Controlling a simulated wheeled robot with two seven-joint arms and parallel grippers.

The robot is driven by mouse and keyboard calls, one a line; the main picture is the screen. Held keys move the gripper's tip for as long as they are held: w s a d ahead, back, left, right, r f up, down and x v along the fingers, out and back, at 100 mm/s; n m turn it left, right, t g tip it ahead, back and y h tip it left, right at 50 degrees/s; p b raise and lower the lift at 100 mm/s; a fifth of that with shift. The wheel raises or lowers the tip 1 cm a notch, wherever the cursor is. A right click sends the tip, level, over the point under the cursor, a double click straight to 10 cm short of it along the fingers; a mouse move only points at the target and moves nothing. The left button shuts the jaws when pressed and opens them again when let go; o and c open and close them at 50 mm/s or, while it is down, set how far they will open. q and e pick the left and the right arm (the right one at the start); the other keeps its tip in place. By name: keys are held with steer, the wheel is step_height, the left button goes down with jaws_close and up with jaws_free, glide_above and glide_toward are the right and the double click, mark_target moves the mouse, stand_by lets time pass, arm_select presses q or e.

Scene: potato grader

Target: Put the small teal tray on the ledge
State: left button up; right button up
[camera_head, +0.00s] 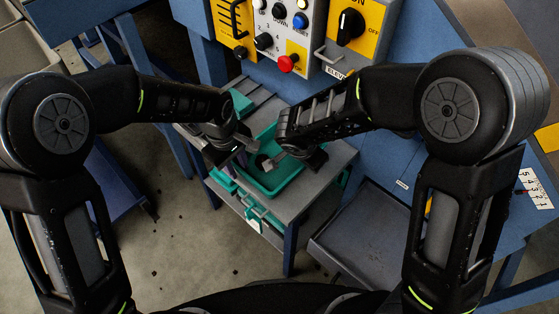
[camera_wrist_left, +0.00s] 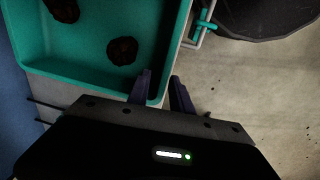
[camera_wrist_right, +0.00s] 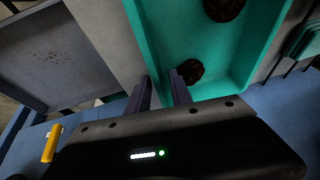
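The small teal tray (camera_head: 262,183) sits on a grey table top (camera_head: 298,197) in the head view, partly hidden by my grippers. Dark brown lumps lie in it, two of them visible in the left wrist view. My left gripper (camera_head: 243,160) is at its left side; in the left wrist view its fingers (camera_wrist_left: 161,80) straddle the tray rim (camera_wrist_left: 172,62), with a gap between them. My right gripper (camera_head: 272,160) is on the opposite side; in the right wrist view its fingers (camera_wrist_right: 160,78) straddle the rim (camera_wrist_right: 140,45), also apart. I cannot tell which surface is the ledge.
A control panel (camera_head: 285,35) with knobs and a red button (camera_head: 287,64) stands behind the table. More teal containers (camera_head: 262,218) sit below the table top. A grey sloped pan (camera_head: 375,240) is at the right. Bare floor lies at the front left.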

arm_select(q)
step_height(320, 180, up, 12)
steer(key=s+a, duration=0.1)
stand_by(0.5)
arm_select(e)
steer(key=shift+r, duration=0.1)
steer(key=v, duration=1.1)
steer(key=shift+s+a+r, duration=0.2)
steer(key=shift+r, duration=0.15)
